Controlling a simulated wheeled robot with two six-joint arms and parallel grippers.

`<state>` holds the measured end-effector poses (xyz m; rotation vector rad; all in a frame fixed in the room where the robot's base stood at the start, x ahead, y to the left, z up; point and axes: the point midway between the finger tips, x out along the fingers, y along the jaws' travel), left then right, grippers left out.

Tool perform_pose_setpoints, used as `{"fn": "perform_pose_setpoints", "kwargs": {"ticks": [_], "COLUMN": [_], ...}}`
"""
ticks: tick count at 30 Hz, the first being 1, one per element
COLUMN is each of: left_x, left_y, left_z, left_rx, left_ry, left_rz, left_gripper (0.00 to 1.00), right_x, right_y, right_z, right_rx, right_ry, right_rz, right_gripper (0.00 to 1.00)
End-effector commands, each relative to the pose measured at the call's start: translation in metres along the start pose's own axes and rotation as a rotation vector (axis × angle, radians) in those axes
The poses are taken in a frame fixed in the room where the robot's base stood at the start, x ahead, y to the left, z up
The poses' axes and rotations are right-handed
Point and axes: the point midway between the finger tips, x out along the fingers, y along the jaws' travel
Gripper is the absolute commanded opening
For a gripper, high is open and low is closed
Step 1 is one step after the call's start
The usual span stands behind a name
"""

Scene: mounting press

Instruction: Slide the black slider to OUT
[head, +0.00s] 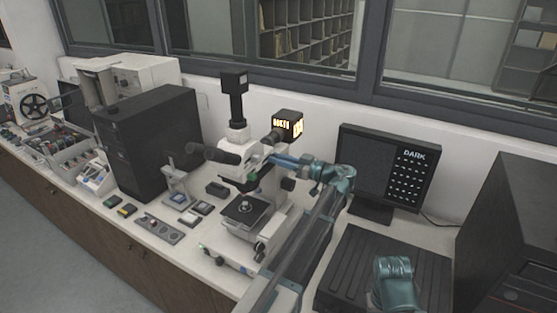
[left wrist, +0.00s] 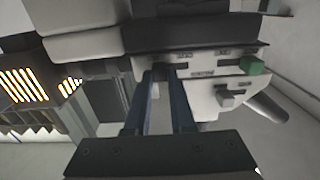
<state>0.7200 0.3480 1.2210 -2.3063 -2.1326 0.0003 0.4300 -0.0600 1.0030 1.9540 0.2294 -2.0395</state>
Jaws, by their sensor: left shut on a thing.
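A white microscope (head: 236,136) with a black camera on top stands on the bench in the head view. My left gripper (head: 270,158) reaches its head from the right. In the left wrist view, the two blue fingers of my left gripper (left wrist: 163,80) are shut on a small dark piece, the black slider (left wrist: 160,71), at the light microscope body. The fingers hide part of it. Small labels beside it are too blurred to read. A green block (left wrist: 252,65) and a light grey knob (left wrist: 228,98) sit to the right of the fingers.
A lit lamp housing (head: 287,124) is behind the microscope; its glowing slots (left wrist: 22,85) show at left in the wrist view. A monitor (head: 388,168) reading DARK stands at right. A black tower (head: 150,140) and small bench items stand left.

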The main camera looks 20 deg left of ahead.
Motion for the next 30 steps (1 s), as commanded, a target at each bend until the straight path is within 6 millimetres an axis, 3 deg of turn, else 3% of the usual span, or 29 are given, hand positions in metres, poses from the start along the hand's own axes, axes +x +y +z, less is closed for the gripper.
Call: {"fn": "perform_pose_setpoints", "kwargs": {"ticks": [11,19,27,28,30], "left_x": [0.0,0.0,0.0,0.0,0.0], "left_y": [-0.001,-0.035,-0.036,-0.036,-0.036], "left_z": [0.0,0.0,0.001,0.001,0.001], "left_rx": [0.0,0.0,0.0,0.0,0.0], "left_ry": [0.0,-0.001,-0.003,-0.003,-0.003], "left_rz": [0.001,0.0,-0.004,-0.004,-0.004], "left_gripper": [0.0,0.0,0.0,0.26,0.39], "right_x": [0.0,0.0,0.0,0.0,0.0], "right_y": [0.0,0.0,0.0,0.0,0.0], "right_z": [0.0,0.0,0.0,0.0,0.0], "right_rx": [0.0,0.0,0.0,0.0,0.0], "right_ry": [0.0,0.0,0.0,0.0,0.0], "right_rz": [0.0,0.0,0.0,0.0,0.0], "right_gripper": [0.45,0.45,0.45,0.45,0.45]}}
